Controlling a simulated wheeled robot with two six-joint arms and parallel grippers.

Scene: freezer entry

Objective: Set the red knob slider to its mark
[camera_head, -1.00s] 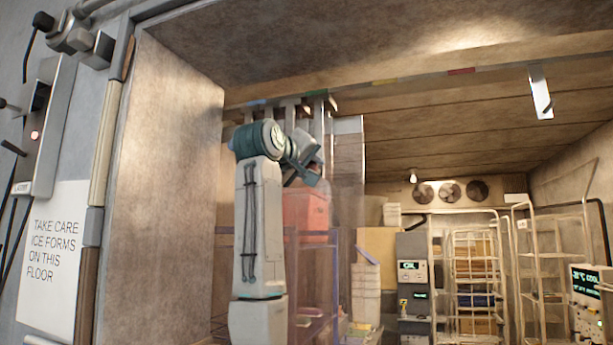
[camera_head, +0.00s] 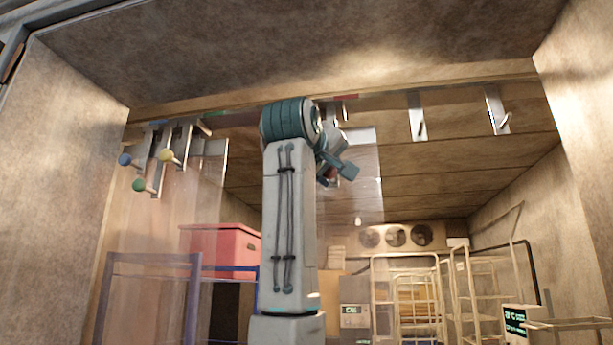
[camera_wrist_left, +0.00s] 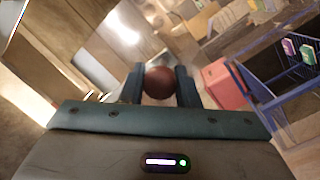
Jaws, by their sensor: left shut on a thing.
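The red knob (camera_wrist_left: 159,83) sits between the two fingers of my left gripper (camera_wrist_left: 160,85) in the left wrist view; the gripper is shut on it. In the head view the left gripper (camera_head: 339,172) hangs below the overhead rail, and the red knob (camera_head: 330,173) is mostly hidden behind it. The red mark (camera_head: 345,97) on the rail shows just above the slider, roughly in line with it; my arm hides part of the slider, so I cannot tell the exact alignment. A clear strip (camera_head: 362,195) hangs there. My right gripper is not in view.
Sliders with a blue knob (camera_head: 124,159), a yellow knob (camera_head: 168,155) and a green knob (camera_head: 139,185) are bunched at the left. Two metal hangers (camera_head: 417,117) (camera_head: 497,110) are farther right. A red crate (camera_head: 222,245) stands below.

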